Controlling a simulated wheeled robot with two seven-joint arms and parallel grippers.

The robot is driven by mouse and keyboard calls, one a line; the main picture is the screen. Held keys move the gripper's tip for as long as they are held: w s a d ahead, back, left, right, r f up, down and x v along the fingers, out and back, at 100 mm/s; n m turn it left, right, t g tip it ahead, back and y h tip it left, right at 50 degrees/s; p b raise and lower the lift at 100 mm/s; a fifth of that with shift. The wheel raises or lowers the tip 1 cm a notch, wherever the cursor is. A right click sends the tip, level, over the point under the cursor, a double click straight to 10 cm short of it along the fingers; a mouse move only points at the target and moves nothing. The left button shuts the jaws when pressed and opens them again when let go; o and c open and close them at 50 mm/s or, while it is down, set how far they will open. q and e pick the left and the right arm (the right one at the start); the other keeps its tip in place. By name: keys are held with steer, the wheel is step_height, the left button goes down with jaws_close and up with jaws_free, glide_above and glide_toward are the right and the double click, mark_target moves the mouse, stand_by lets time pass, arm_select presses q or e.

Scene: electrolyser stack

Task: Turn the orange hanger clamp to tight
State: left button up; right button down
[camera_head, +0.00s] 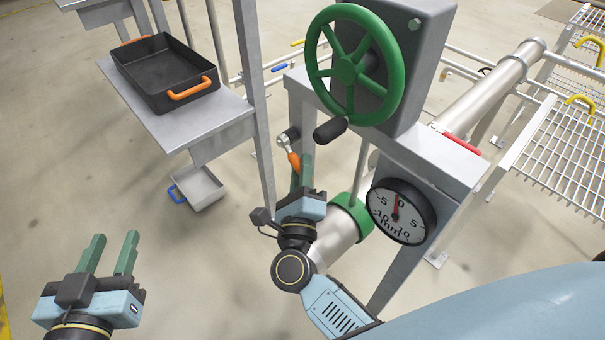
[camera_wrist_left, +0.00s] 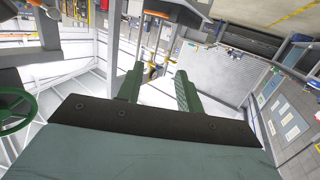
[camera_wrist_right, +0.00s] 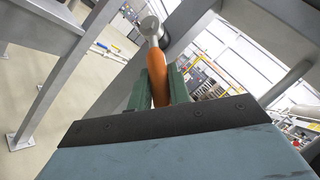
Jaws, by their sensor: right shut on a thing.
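The orange hanger clamp handle (camera_head: 294,161) shows in the head view just left of the grey post, below the large green handwheel. It runs from a round silver knob (camera_head: 288,137). My right gripper (camera_head: 301,172) has its green fingers around the handle's lower end. In the right wrist view the orange handle (camera_wrist_right: 157,76) stands between the two fingers (camera_wrist_right: 160,90), with the silver head (camera_wrist_right: 150,27) above them. The fingers are shut on the handle. My left gripper (camera_head: 108,254) is at the lower left, open and empty, with its fingers apart; they also show in the left wrist view (camera_wrist_left: 158,85).
The green handwheel (camera_head: 354,65) and a dial gauge (camera_head: 400,211) are beside the right arm. A shelf (camera_head: 226,118) holds a black tray (camera_head: 128,56) with orange handles. A pale bin (camera_head: 200,187) with a blue handle hangs below. Floor at left is clear.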

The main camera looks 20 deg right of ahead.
steer(key=shift+a+f+b, duration=0.1)
steer(key=shift+f+b, duration=0.1)
steer(key=shift+b, duration=0.2)
arm_select(q)
step_height(320, 180, up, 6)
steer(key=d+t+h, duration=0.1)
steer(key=t, duration=0.2)
steer(key=shift+t, duration=0.4)
arm_select(e)
steer(key=shift+m+h, duration=0.3)
arm_select(q)
steer(key=shift+s, duration=0.1)
arm_select(e)
steer(key=c, duration=1.3)
jaws_free()
steer(key=shift+w, duration=0.1)
